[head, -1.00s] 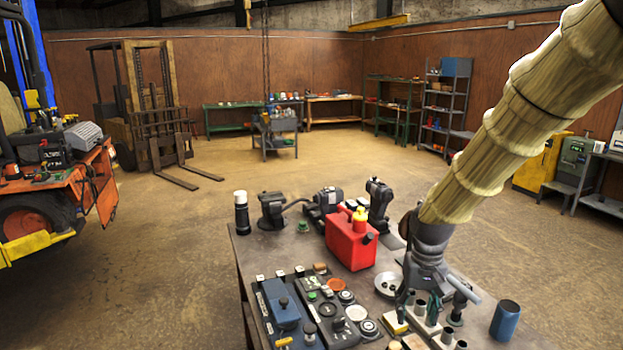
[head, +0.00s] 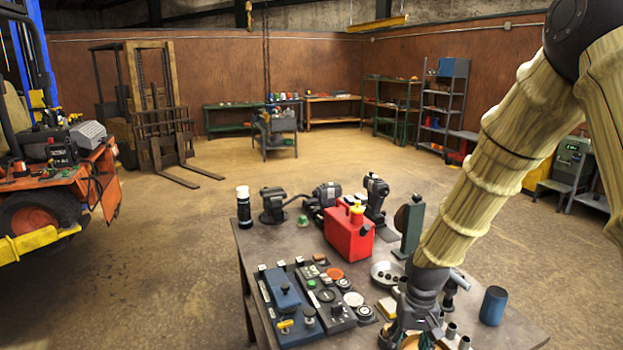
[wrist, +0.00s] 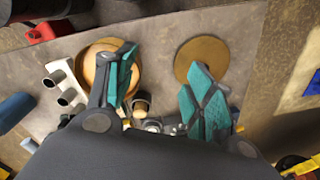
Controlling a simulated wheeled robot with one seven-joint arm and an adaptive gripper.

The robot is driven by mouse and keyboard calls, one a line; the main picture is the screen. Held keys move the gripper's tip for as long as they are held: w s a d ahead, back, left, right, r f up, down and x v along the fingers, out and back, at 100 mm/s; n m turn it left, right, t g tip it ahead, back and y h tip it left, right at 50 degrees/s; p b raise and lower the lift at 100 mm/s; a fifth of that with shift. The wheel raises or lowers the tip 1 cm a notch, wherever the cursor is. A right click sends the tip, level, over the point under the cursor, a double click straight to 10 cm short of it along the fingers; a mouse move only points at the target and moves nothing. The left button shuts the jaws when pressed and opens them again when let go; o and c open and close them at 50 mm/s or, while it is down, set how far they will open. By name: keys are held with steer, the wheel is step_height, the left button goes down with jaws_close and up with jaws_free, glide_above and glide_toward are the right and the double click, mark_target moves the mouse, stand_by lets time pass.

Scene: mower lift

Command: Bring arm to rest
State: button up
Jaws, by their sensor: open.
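My gripper (head: 412,335) is low over the near edge of the workbench (head: 262,240), at the end of my arm with its ribbed tan sleeve. In the wrist view my gripper (wrist: 163,80) has its two teal-padded fingers spread apart, with nothing held between them. A round wooden dish (wrist: 88,68) lies behind the left finger and a flat brass disc (wrist: 215,50) behind the right one. Small round parts show below, between the fingers. The gripper hides part of the bench top in the head view.
A red can (head: 348,240), a blue cylinder (head: 493,306), a white dish (head: 385,268) and control boxes (head: 285,305) crowd the bench. A white holder with tubes (wrist: 65,84) is beside the left finger. An orange mower (head: 50,185) stands at left. The middle floor is open.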

steer(key=s+f, duration=0.6)
steer(key=f, duration=0.6)
steer(key=s+f, duration=0.9)
steer(key=s, duration=0.4)
steer(key=s+f, duration=0.9)
steer(key=s, duration=0.5)
step_height(320, 180, down, 14)
steer(key=b, duration=1.4)
steer(key=shift+d+n, duration=0.15)
steer(key=shift+n, duration=0.15)
steer(key=shift+w, duration=0.1)
